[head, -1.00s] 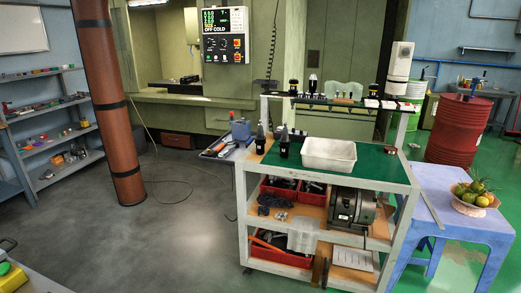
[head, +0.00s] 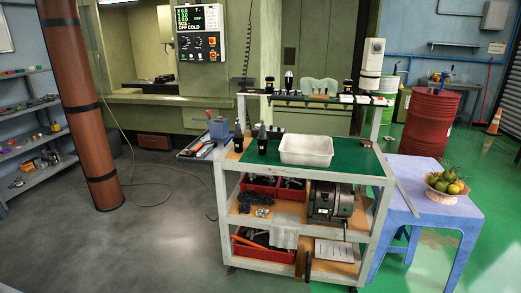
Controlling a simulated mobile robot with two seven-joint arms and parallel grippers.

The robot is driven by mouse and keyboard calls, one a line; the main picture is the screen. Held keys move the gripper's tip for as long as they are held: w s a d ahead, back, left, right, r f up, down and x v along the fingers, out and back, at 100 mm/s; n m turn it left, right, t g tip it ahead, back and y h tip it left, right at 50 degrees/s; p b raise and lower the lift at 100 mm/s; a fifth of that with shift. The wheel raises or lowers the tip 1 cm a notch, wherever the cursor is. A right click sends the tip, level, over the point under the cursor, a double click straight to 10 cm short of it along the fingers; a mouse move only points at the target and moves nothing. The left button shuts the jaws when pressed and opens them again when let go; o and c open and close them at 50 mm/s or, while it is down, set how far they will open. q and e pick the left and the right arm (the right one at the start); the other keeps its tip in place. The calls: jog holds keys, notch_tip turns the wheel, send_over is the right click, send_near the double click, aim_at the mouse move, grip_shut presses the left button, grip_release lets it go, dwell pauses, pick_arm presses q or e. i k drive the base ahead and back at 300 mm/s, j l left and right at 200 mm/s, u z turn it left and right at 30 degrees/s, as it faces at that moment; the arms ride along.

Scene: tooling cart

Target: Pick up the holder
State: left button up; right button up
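Two dark tool holders stand upright at the left end of the cart's green top; the larger one (head: 262,143) is beside the white tray, and another (head: 239,140) is just left of it. More dark holders stand on the raised rack, one near its middle (head: 289,82) and one at its left end (head: 269,86). Which one the task means I cannot tell. The cart's green top (head: 350,160) is partly bare. Neither of my grippers is in view.
A white tray (head: 306,151) sits mid-cart. A blue table (head: 420,205) with a fruit bowl (head: 445,188) stands close on the right. A brown pillar (head: 80,110) and shelves (head: 35,140) are at left. Grey floor (head: 150,235) left of the cart is clear.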

aim_at(262, 141)
jog(key=i+z, duration=0.15)
jog(key=i, duration=0.55)
jog(key=i+j+z, duration=0.15)
jog(key=i, duration=0.5)
jog(key=i+j+z, duration=0.1)
jog(key=i+j, duration=0.2)
jog(key=j, duration=0.15)
jog(key=i+j+z, duration=0.1)
jog(key=i+j, duration=0.2)
jog(key=j, duration=0.15)
